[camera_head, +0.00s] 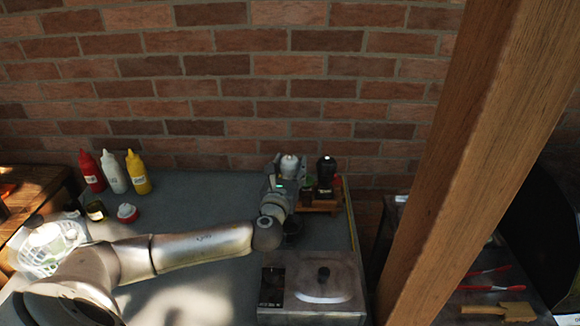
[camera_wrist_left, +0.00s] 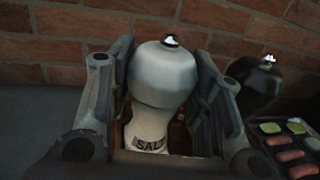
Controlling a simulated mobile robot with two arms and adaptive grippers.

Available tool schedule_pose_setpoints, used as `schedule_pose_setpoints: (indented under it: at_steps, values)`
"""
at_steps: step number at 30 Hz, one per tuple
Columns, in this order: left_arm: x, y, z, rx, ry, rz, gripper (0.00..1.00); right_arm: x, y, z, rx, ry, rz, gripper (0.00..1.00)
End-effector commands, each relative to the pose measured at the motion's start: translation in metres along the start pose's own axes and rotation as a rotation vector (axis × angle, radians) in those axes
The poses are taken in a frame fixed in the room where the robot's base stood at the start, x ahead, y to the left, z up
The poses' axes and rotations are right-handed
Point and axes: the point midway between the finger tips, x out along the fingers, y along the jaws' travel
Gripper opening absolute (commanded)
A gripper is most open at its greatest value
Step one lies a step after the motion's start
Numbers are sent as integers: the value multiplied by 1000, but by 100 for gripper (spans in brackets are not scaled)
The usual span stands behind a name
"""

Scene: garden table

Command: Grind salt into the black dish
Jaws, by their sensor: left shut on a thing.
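The white salt grinder (camera_wrist_left: 165,75), labelled SALT, stands upright between the fingers of my left gripper (camera_wrist_left: 160,110) in the left wrist view. The fingers are shut on it from both sides. In the head view the grinder's pale top (camera_head: 289,164) shows above my left gripper (camera_head: 282,185), near the back right of the table. A dark round dish (camera_head: 293,231), seemingly the black dish, shows just below the gripper, partly hidden by my arm. I cannot tell whether the grinder is over it. My right gripper is in neither view.
A black grinder (camera_head: 326,170) stands on a small wooden rack (camera_head: 322,204) right of the gripper. A lidded metal box (camera_head: 318,284) sits in front. Red, white and yellow bottles (camera_head: 114,172) stand at left. A thick wooden post (camera_head: 455,170) rises at right.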

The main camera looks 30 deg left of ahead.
Motion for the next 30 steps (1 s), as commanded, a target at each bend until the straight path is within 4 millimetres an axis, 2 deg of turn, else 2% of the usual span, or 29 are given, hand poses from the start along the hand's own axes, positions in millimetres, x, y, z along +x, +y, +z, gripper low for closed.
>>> schedule_pose_setpoints:
  at_steps: [26, 27, 30]
  values:
    - [0, 1, 0, 1, -1, 0, 22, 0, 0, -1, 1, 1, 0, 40]
    - [0, 1, 0, 1, -1, 0, 49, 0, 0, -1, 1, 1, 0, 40]
    - [0, 1, 0, 1, -1, 0, 62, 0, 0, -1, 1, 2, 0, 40]
